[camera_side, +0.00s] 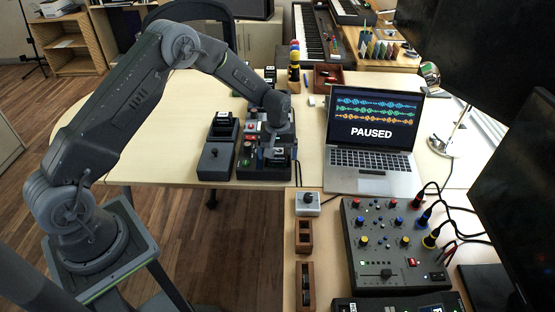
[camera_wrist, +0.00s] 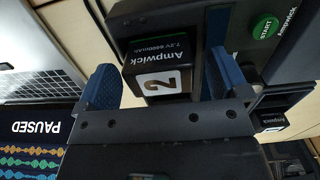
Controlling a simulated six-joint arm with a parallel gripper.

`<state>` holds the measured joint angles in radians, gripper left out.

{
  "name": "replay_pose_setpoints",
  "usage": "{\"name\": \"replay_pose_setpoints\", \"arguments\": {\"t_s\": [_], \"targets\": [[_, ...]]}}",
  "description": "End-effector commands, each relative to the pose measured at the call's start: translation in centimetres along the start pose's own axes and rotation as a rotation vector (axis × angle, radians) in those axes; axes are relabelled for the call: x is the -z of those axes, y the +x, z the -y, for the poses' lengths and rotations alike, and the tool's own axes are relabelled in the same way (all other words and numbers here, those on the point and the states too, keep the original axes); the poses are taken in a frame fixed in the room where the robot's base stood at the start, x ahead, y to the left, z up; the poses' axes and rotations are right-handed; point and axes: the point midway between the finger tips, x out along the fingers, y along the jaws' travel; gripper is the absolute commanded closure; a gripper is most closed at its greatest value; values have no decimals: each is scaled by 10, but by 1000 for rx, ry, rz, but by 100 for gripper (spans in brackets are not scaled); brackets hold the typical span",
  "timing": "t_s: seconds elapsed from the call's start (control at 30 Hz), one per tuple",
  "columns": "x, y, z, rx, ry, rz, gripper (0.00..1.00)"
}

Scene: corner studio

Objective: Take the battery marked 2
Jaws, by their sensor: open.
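The battery marked 2 (camera_wrist: 158,80) is a black block with an Ampwick label and a large white tile bearing the 2. In the wrist view it sits between the two blue fingers of my gripper (camera_wrist: 160,66), which is open. The finger on the right is close beside it; a wider gap shows on the left. I cannot tell whether either finger touches it. In the side view my gripper (camera_side: 277,120) is down over the black device (camera_side: 263,172) on the table, and its fingertips are hard to make out there.
Another Ampwick battery (camera_wrist: 272,121) is at the right of the wrist view, near a green START button (camera_wrist: 264,27). In the side view a grey unit (camera_side: 215,158) stands left of the device. The laptop (camera_side: 372,160) is close on the right. Bare table (camera_side: 165,145) lies left.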

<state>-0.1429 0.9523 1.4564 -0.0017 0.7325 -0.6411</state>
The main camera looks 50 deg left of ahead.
Motion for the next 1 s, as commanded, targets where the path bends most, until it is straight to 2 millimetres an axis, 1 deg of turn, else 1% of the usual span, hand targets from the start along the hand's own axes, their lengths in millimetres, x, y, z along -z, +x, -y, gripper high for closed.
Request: {"name": "replay_pose_setpoints", "arguments": {"t_s": [0.03, 0.07, 0.6, 0.7, 1.0], "targets": [[0, 0, 0, 0, 0, 0, 6], [0, 0, 0, 0, 0, 0, 9], [0, 0, 0, 0, 0, 0, 61], [0, -1, 0, -1, 0, -1, 69], [1, -4, 0, -1, 0, -2, 69]]}}
